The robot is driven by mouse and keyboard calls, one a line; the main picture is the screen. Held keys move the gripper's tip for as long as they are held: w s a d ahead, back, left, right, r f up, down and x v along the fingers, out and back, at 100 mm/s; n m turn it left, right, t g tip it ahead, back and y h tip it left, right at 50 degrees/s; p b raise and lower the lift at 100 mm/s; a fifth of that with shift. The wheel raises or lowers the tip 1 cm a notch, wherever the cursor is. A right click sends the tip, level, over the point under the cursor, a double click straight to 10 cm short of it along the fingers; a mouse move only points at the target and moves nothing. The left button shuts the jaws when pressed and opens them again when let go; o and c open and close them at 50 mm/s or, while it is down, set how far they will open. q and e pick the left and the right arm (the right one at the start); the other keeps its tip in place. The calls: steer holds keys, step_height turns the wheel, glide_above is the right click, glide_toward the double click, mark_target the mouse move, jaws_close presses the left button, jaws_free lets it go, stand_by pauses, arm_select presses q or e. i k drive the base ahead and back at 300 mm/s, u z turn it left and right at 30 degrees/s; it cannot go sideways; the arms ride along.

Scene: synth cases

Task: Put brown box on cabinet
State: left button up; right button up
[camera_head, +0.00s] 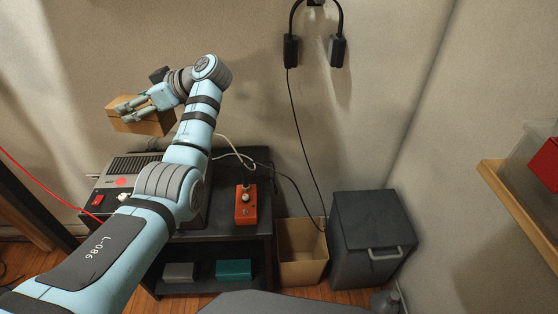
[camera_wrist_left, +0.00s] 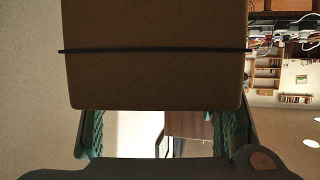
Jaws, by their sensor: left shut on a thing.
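A brown box (camera_head: 154,125) is held up at the left, in front of the wall and above the back of the dark stand. My left gripper (camera_head: 125,112) is shut on it. In the left wrist view the box (camera_wrist_left: 155,80) fills the top middle, with a thin dark band across it, and the green gripper fingers reach its lower corners. A dark grey cabinet-like box (camera_head: 370,215) with a light handle stands on the floor at the right. The box is well apart from it. My right gripper is not in view.
A black two-level stand (camera_head: 222,237) holds a grey device (camera_head: 128,166) and an orange pedal-like box (camera_head: 246,207). An open tan bin (camera_head: 303,262) stands beside it. Headphones (camera_head: 316,35) hang on the wall, and their cable runs down. A wooden shelf (camera_head: 515,205) juts in at the right.

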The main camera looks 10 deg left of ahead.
mark_target(246, 159)
steer(key=z, duration=1.5)
steer(key=k, duration=0.95)
steer(key=u, duration=0.75)
steer(key=i, duration=1)
steer(key=z, duration=0.05)
